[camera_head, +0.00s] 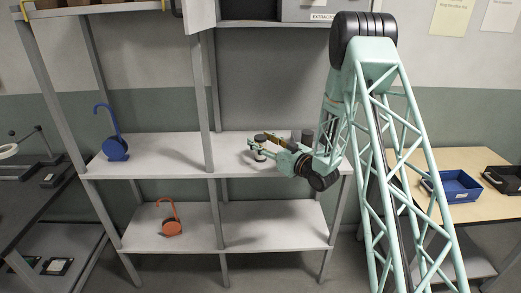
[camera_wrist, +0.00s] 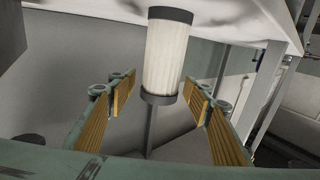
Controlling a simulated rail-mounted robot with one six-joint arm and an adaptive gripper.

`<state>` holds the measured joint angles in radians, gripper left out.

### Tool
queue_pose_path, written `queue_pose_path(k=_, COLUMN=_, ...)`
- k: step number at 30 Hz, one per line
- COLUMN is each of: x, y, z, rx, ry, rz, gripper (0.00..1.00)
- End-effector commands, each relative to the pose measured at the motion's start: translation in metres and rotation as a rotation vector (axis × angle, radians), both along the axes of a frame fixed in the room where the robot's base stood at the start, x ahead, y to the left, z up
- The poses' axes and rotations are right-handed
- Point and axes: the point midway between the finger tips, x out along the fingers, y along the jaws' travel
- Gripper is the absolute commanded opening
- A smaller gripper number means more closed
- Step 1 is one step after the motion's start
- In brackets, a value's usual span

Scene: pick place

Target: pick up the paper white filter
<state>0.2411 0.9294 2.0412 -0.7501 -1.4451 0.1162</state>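The paper white filter (camera_wrist: 165,52) is a pleated white cylinder with dark end caps in the wrist view. It appears ahead of and between the fingers of my gripper (camera_wrist: 158,95), with a visible gap on either side. The gripper is open, and its fingers have yellow-orange pads. In the head view my gripper (camera_head: 257,145) is low over the right part of the upper shelf board, pointing left. The filter is small and mostly hidden by the fingers there, so I cannot tell its exact contact with the shelf.
The white shelf (camera_head: 165,150) has metal uprights, one standing left of my gripper. A blue bin (camera_head: 455,186) and black bin (camera_head: 503,179) sit on the right table.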

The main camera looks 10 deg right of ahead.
Motion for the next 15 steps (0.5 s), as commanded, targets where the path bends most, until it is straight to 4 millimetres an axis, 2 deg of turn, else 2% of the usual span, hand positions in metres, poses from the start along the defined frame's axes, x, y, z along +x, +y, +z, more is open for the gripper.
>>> queue_pose_path(k=1, x=0.0000, y=0.0000, z=0.0001, rx=0.000, ry=0.000, rz=0.000, gripper=0.41)
queue_pose_path(k=8, x=-0.0001, y=0.0000, z=0.0000, rx=0.000, ry=0.000, rz=0.000, gripper=0.20)
queue_pose_path(k=15, x=0.0000, y=-0.0001, z=0.0003, rx=0.000, ry=0.000, rz=0.000, gripper=0.18)
